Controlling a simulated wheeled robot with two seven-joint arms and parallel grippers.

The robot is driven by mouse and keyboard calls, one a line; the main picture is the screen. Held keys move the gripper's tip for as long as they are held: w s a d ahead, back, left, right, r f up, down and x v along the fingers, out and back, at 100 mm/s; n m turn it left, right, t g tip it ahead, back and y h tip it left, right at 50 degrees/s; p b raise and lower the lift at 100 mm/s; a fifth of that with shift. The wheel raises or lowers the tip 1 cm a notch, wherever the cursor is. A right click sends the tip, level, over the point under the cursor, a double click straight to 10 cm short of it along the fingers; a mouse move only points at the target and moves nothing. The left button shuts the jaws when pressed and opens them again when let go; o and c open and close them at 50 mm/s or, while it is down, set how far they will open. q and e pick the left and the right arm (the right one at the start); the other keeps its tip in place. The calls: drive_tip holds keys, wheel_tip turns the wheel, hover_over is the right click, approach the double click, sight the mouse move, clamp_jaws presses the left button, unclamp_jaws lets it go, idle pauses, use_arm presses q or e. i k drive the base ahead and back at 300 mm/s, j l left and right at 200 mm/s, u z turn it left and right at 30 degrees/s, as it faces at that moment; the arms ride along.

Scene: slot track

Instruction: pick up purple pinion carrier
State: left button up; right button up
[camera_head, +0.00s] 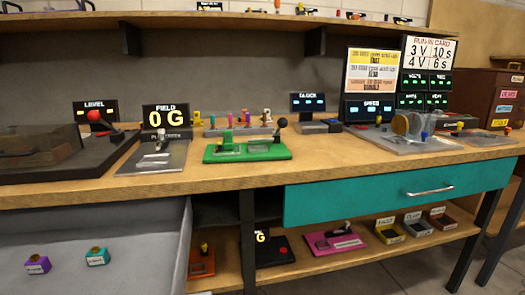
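A small purple block (38,266) with a light label and a brass-coloured top sits at the lower left, on the grey floor of what looks like an open drawer or tray (130,268). It looks like the purple pinion carrier, but its label is too small to read. A similar teal block (97,258) sits to its right, apart from it. Neither of my grippers is in view, and nothing is touching the purple block.
A teal drawer (340,202) is shut. The lower shelf (372,250) holds a pink device (334,242) and several small bins.

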sight(37, 265)
drive_tip(key=k+j+z, duration=0.15)
drive_tip(key=j, duration=0.25)
drive_tip(key=k+j+z, duration=0.15)
drive_tip(key=j, duration=0.3)
drive_tip(key=k+j+z, duration=0.15)
drive_tip(key=j, duration=0.2)
drive_tip(key=k+j+z, duration=0.2)
drive_tip(key=k+j, duration=0.1)
drive_tip(key=j, duration=0.1)
